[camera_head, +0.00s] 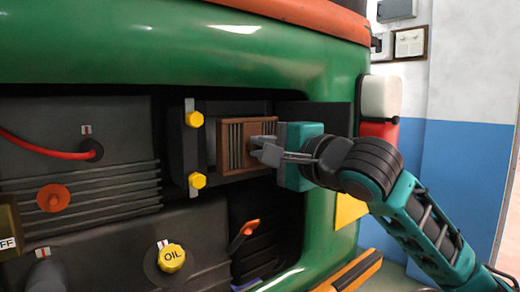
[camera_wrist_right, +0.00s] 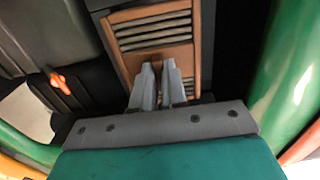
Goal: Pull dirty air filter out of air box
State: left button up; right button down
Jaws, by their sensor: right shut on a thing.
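The dirty air filter (camera_head: 232,148) has a brown frame with dark slats. It sits at the mouth of the dark air box (camera_head: 190,148) in the engine bay, and how far it is inside I cannot tell. My right gripper (camera_head: 262,152) reaches in from the right and is shut on the filter's middle. In the right wrist view the filter (camera_wrist_right: 155,32) lies ahead, and the two grey fingers of my right gripper (camera_wrist_right: 158,75) are close together at its frame. My left gripper is in neither view.
Two yellow knobs (camera_head: 194,119) sit left of the filter. Below are a yellow oil cap (camera_head: 171,258) and an orange-handled lever (camera_head: 248,229). The green body panel (camera_head: 340,70) frames the opening above and right. A blue and white wall stands behind at right.

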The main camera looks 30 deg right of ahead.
aim_at(261, 148)
jog(key=shift+s, duration=0.2)
jog(key=shift+s+d+f+b, duration=0.15)
jog(key=shift+s+b, duration=0.55)
jog(key=shift+s, duration=1.75)
